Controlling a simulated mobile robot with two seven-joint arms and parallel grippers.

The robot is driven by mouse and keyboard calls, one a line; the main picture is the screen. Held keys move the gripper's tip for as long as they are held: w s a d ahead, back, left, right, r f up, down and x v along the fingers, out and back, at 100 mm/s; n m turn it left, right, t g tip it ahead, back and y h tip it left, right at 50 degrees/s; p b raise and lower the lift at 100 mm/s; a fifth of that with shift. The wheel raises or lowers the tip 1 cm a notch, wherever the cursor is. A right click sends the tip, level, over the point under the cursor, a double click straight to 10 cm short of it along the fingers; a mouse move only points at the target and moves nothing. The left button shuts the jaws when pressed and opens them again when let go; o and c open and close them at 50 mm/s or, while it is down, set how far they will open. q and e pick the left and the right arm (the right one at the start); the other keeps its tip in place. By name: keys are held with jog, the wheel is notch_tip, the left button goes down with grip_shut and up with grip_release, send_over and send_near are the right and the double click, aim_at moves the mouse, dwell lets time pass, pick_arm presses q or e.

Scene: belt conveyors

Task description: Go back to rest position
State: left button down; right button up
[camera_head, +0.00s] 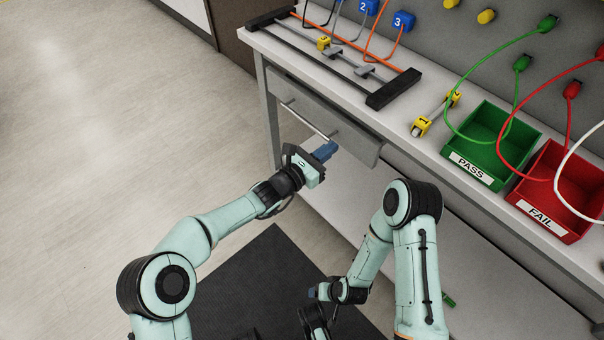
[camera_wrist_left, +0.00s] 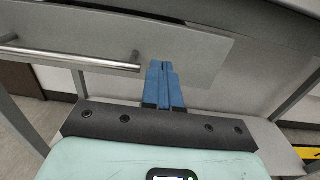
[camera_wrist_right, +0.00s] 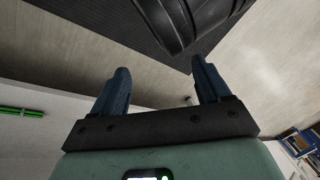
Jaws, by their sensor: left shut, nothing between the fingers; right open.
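My left gripper (camera_head: 327,151) is in front of the workbench's drawer (camera_head: 325,115), near its metal handle (camera_head: 306,119). In the left wrist view its blue fingers (camera_wrist_left: 163,84) are shut together with nothing between them, and the handle (camera_wrist_left: 70,57) lies to their left. I cannot tell whether the fingers touch the drawer front. My right gripper (camera_head: 313,292) is low near the bottom of the head view, beside the bench's lower shelf. In the right wrist view its fingers (camera_wrist_right: 159,86) stand apart and empty.
On the bench top are a green PASS bin (camera_head: 489,145), a red FAIL bin (camera_head: 556,190), a black-ended rail fixture (camera_head: 393,88) and yellow-ended parts (camera_head: 421,127). A small green item (camera_head: 448,300) lies on the lower shelf (camera_head: 480,290). Open floor (camera_head: 110,130) is at the left.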

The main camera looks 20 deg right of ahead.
pick_arm(q)
jog(key=p+v, duration=0.1)
jog(key=v, duration=0.9)
jog(key=shift+p, duration=0.3)
pick_arm(e)
jog(key=s, duration=0.1)
jog(key=a+r, duration=0.1)
jog(key=s+r+g, duration=0.1)
jog(key=shift+s+a+y, duration=0.25)
jog(key=shift+s+y, duration=0.05)
jog(key=shift+s, duration=0.05)
pick_arm(q)
jog(key=shift+f, duration=0.1)
